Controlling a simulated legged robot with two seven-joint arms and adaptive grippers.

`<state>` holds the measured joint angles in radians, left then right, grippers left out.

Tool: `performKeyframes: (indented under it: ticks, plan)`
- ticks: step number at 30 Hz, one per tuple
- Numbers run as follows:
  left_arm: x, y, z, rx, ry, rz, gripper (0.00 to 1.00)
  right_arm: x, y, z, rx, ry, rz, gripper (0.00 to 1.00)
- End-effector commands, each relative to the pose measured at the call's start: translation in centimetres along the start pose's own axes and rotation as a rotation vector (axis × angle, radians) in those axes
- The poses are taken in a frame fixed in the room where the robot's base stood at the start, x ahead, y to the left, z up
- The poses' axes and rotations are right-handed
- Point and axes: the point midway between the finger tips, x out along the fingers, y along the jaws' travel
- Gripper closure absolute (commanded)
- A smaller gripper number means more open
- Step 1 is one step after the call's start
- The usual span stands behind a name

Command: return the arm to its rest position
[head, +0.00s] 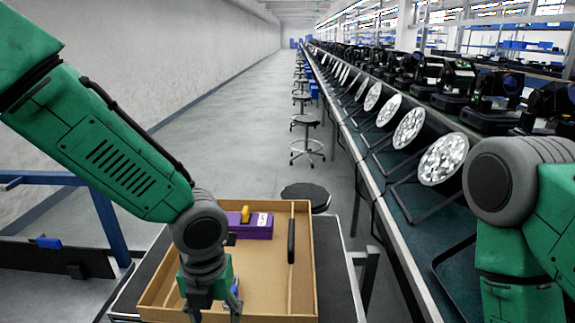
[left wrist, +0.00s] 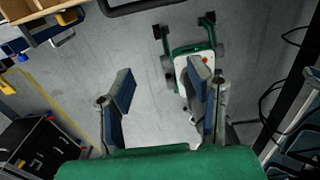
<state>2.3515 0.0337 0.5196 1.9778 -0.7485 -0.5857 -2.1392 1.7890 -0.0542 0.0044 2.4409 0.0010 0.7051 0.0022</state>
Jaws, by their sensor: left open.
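My left arm reaches in from the left in the head view, bent downward at the elbow. My left gripper (head: 212,303) hangs at the lower edge of that view, in front of part of the wooden tray (head: 303,215). In the left wrist view its two fingers (left wrist: 162,88) stand wide apart. The gap between them is empty, with grey floor behind. My right arm shows at the right edge of the head view, but its gripper is outside the frame.
The tray on a dark cart holds a purple box (head: 248,230) and a black handle-like bar (head: 291,241). A long bench (head: 395,230) carries a row of par cans (head: 443,158) and moving-head lights. Stools (head: 307,140) stand in the aisle. A blue frame (head: 108,225) is at left.

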Motion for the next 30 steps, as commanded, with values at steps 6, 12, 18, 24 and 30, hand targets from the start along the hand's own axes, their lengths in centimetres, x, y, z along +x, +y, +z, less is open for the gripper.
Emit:
performKeyframes:
  ticks: [6, 12, 18, 24, 30]
  plan:
    - [3.8, 0.5, -1.8, -0.219, 0.058, -0.049, 0.53, 0.7, 0.0, 0.0, 0.0, 0.001, 0.0, 1.0]
    - [7.4, 0.4, -4.4, -0.498, 0.116, -0.088, 0.53, 1.4, 0.0, 0.0, -0.001, 0.001, 0.0, 1.0]
    - [12.4, 0.9, -7.6, -0.92, 0.196, -0.113, 0.53, 2.4, -0.1, 0.1, -0.001, 0.0, 0.0, 1.0]
    - [19.6, 3.7, -12.7, -1.64, 0.276, -0.086, 0.53, 4.2, 0.0, 0.2, 0.0, 0.001, 0.0, 1.0]
    - [25.4, 9.2, -17.9, -2.465, 0.213, -0.03, 0.53, 6.0, -0.1, 0.3, 0.0, 0.0, 0.0, 1.0]
